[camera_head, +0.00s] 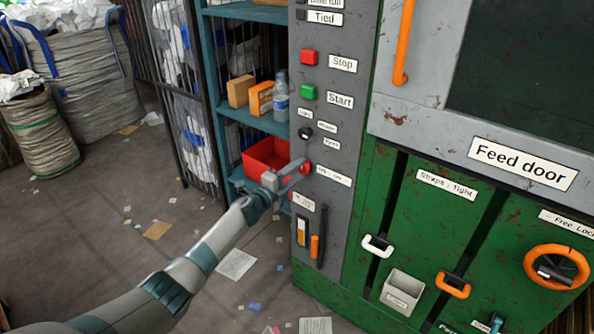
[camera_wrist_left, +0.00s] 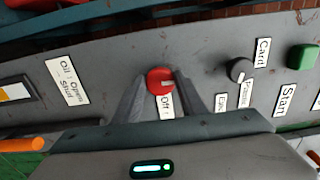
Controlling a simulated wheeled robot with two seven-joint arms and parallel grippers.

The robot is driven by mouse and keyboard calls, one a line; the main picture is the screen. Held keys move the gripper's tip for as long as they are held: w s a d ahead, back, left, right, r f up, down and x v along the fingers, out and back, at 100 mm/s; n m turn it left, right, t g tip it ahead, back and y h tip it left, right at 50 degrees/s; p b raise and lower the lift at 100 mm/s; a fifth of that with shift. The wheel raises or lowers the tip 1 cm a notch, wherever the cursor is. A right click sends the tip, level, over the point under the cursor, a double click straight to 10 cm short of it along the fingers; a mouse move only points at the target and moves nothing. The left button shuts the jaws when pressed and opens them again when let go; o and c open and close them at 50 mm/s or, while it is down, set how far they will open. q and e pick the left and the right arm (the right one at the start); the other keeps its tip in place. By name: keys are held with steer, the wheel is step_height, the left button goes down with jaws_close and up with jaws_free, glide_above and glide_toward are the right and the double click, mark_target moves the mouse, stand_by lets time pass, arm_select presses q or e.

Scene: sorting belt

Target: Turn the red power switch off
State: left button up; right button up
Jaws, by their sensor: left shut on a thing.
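The red power switch (camera_wrist_left: 160,80) is a round red knob on the grey control panel (camera_wrist_left: 215,62). In the wrist view a label reading "Off" shows beside it, partly hidden behind the fingers. My left gripper (camera_wrist_left: 160,92) has one finger on each side of the knob and is shut on it. In the head view my left gripper (camera_head: 298,170) reaches the panel from the left and covers most of the knob; only a bit of red (camera_head: 305,168) shows. My right gripper is not in view.
On the panel, the red Stop button (camera_head: 309,57), green Start button (camera_head: 308,92) and a black selector knob (camera_head: 305,132) sit above. An orange lever (camera_head: 315,246) is below. A teal shelf (camera_head: 245,117) with a red bin (camera_head: 262,150) stands at the left. Scraps litter the floor.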

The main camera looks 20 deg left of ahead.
arm_select(q)
steer(key=shift+f, duration=0.1)
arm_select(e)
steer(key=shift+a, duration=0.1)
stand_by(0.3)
arm_select(q)
steer(key=o, duration=1)
steer(key=shift+v, duration=0.85)
steer(key=v, duration=1.5)
steer(key=shift+s+a, duration=0.15)
steer(key=shift+s, duration=0.2)
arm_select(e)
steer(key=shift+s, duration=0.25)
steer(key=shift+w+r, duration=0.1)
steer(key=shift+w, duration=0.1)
